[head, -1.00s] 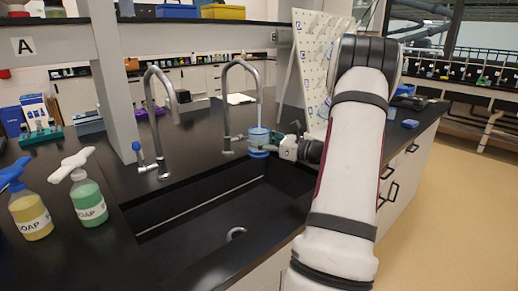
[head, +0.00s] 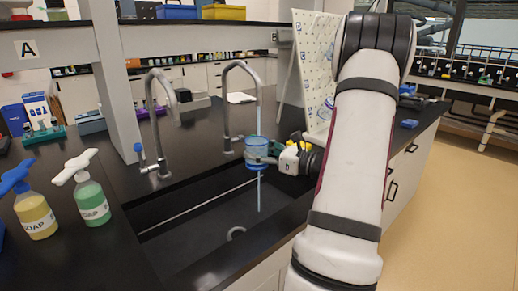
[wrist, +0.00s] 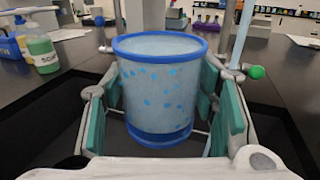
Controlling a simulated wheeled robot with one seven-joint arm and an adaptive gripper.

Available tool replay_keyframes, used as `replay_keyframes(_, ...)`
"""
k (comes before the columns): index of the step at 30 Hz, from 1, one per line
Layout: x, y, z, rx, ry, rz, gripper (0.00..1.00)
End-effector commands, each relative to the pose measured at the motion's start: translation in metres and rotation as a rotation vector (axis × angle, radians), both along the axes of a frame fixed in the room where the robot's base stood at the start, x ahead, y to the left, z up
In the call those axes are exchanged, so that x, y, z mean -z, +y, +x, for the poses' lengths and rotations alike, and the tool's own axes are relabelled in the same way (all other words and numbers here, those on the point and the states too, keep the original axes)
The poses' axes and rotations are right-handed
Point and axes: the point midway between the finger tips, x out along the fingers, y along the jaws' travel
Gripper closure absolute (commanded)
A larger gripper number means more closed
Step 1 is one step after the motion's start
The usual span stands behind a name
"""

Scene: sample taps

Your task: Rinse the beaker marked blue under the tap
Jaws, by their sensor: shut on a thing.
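The beaker (head: 256,150) has a blue rim and a blue base, and blue spots show on its clear wall in the wrist view (wrist: 160,90). My gripper (head: 268,158) is shut around its sides and holds it upright above the sink (head: 200,235). The right tap (head: 226,100) arches over it and runs a stream of water (head: 259,195). In the head view the stream shows above and below the beaker. In the wrist view the stream passes just right of the beaker, outside its rim. The left tap (head: 150,110) shows no water.
A yellow soap bottle (head: 36,214) and a green soap bottle (head: 91,203) stand left of the sink. A white pegboard (head: 313,60) stands behind my arm. A grey post (head: 118,85) rises behind the left tap. The counter at the right has a small blue item (head: 409,123).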

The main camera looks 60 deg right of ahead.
Motion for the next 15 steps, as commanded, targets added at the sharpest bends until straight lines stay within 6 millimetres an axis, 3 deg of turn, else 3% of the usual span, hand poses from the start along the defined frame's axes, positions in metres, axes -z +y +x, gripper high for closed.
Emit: replay_keyframes(15, -0.016, 0.028, -0.017, 0.0, -0.001, 0.0, 0.73)
